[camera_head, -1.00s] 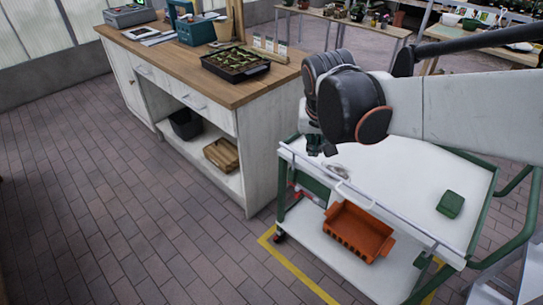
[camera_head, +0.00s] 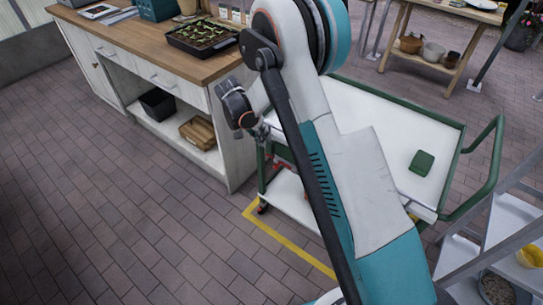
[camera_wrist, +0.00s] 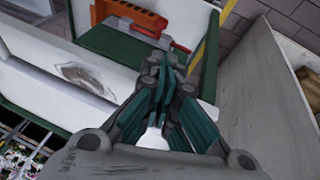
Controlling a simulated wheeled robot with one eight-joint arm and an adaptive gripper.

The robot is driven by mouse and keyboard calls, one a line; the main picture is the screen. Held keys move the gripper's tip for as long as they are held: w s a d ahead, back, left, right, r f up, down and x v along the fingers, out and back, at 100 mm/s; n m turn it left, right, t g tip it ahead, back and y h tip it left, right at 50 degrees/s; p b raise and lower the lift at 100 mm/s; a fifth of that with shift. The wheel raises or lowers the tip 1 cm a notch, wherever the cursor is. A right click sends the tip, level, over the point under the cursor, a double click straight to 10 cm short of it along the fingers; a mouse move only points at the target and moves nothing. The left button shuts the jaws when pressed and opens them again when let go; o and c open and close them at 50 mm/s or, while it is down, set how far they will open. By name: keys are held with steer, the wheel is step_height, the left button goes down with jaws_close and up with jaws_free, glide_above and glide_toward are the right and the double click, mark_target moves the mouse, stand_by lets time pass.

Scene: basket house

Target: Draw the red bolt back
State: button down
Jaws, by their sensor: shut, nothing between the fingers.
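The red bolt (camera_wrist: 181,47) shows in the wrist view as a red end beside a grey rod, by the cart's dark green end panel (camera_wrist: 122,46). In the head view a small red patch (camera_head: 269,184) shows low at the cart's left end, too small to make out well. My gripper (camera_wrist: 168,75) is shut and empty, its teal-padded fingers together. In the wrist view its tips appear just below the bolt in the picture, with no visible contact. In the head view my gripper (camera_head: 263,131) is at the cart's left corner, partly hidden by my arm.
The white cart top (camera_head: 385,115) carries a green box (camera_head: 422,162). An orange crate (camera_wrist: 130,12) is beyond the panel. A wooden-topped workbench (camera_head: 135,45) stands close on the left. A step ladder (camera_head: 500,215) stands at right. Open brick floor lies at front left.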

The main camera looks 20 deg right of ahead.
mark_target(278, 165)
steer(key=a+b+x, duration=0.1)
steer(key=b+x, duration=0.3)
steer(key=x, duration=0.9)
steer(key=shift+f+m, duration=0.3)
steer(key=shift+s, duration=0.15)
steer(key=shift+s+d, duration=0.65)
steer(key=shift+s, duration=0.2)
steer(key=shift+s+d, duration=0.6)
steer(key=shift+s, duration=0.2)
steer(key=shift+r, duration=0.15)
